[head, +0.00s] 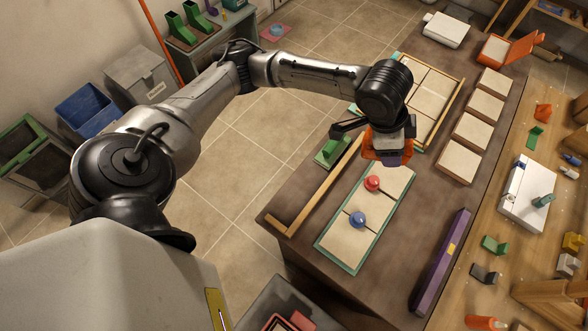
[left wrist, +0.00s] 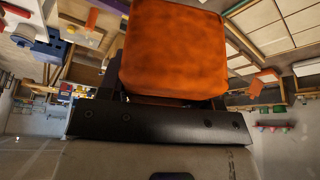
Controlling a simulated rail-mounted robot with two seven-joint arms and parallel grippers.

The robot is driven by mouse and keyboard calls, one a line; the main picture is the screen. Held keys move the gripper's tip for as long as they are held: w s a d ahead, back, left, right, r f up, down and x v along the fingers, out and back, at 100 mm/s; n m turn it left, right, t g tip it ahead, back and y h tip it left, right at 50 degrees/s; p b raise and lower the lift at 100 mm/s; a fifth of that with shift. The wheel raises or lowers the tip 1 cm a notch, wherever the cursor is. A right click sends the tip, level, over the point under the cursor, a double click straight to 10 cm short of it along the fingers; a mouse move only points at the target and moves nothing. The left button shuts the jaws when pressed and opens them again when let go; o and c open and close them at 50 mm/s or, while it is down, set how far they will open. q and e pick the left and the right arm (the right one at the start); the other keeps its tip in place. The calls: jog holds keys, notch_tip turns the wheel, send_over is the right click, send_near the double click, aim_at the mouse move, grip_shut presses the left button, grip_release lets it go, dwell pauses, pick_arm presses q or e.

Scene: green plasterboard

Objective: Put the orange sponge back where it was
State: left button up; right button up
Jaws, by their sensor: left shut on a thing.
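The orange sponge (left wrist: 172,48) fills the upper middle of the left wrist view. In the head view it shows as an orange block (head: 378,147) under the end of my left arm. My left gripper (head: 387,150) is shut on it, above the brown table. Below and in front of it lies a tray with a green rim (head: 352,270); a red knob (head: 372,183) and a blue knob (head: 358,219) are on its pale tiles. Whether the sponge touches anything beneath is hidden. My right gripper is not in view.
A green block with a handle (head: 333,152) is left of my gripper. A wooden L-shaped strip (head: 290,222) lies on the table's left side. Several square tiles (head: 459,160) line the right side, beside a purple bar (head: 440,262). Tiled floor (head: 235,170) is open to the left.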

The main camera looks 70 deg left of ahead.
pick_arm(q)
jog(key=s+a+f+m+g+h+b, duration=0.1)
jog(key=a+f+m+g+b, duration=0.2)
jog(key=f+m, duration=0.35)
jog(key=s+a+f+m+g+h+b, duration=0.1)
jog(key=s+a+f+m+b, duration=0.15)
jog(key=f+m+b, duration=0.4)
jog(key=m+g+y+b, duration=0.2)
jog(key=m+g+b, duration=0.2)
jog(key=m+b, duration=0.5)
send_over(291, 199)
jog(key=w, duration=0.1)
jog(key=shift+m, duration=0.6)
jog(key=f, duration=1.7)
jog(key=shift+a+f+p, duration=0.3)
jog(key=shift+a+p, duration=0.05)
jog(key=shift+a, duration=0.05)
jog(key=shift+f+b, duration=0.7)
jog(key=shift+f, duration=1.35)
jog(key=o, duration=1)
jog(key=shift+c, duration=0.2)
jog(key=shift+t, duration=0.3)
